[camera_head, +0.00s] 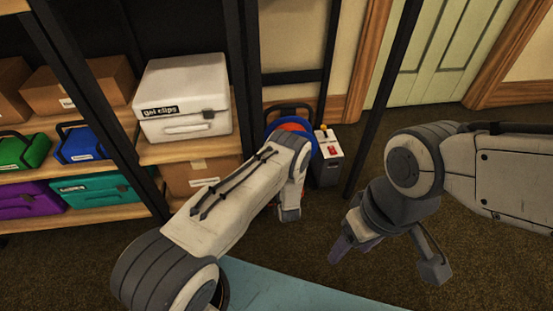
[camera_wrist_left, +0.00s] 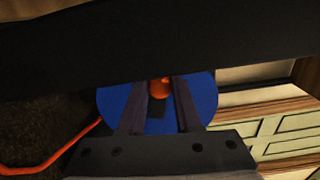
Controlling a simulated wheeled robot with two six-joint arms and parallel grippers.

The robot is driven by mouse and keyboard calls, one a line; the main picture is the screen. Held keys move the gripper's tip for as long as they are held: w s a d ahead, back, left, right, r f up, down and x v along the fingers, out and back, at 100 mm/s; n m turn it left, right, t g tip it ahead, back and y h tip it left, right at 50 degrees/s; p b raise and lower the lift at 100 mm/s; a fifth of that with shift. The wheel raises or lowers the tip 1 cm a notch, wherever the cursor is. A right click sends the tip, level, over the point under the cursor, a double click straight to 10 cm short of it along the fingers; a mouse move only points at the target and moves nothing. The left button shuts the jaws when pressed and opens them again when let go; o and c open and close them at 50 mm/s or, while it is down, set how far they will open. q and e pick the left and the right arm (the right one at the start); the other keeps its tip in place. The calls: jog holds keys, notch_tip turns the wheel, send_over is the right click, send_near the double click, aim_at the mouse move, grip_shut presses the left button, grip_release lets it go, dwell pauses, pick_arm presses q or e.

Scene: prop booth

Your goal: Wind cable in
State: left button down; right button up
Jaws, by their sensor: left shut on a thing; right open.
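The cable reel (camera_head: 316,147), with a blue disc and orange-red cable, stands on the floor beside the shelf, largely hidden behind my left arm. In the left wrist view its blue disc (camera_wrist_left: 205,98) fills the middle, and an orange knob (camera_wrist_left: 160,88) sits between the fingers of my left gripper (camera_wrist_left: 161,92), which is shut on it. The orange cable (camera_wrist_left: 45,167) runs off to the lower left there. In the head view my left gripper's fingers are hidden. My right gripper (camera_head: 389,258) is open and empty above the carpet, right of the reel.
A grey box with a red switch (camera_head: 333,160) stands just right of the reel. Shelves at left hold a white "gel clips" case (camera_head: 184,98), coloured cases and cardboard boxes. A dark upright pole (camera_head: 388,90) stands before the green door (camera_head: 450,60). Carpet at right is clear.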

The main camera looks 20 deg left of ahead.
pick_arm(q)
jog(key=shift+w+d+r+m+p, duration=0.15)
jog(key=shift+r+m+p, duration=0.15)
jog(key=shift+r+m, duration=0.45)
jog(key=shift+m, duration=0.25)
jog(key=c, duration=0.6)
grip_release()
jog(key=shift+f, duration=0.1)
jog(key=p+v, duration=0.4)
jog(key=v, duration=0.6)
jog(key=shift+d, duration=0.25)
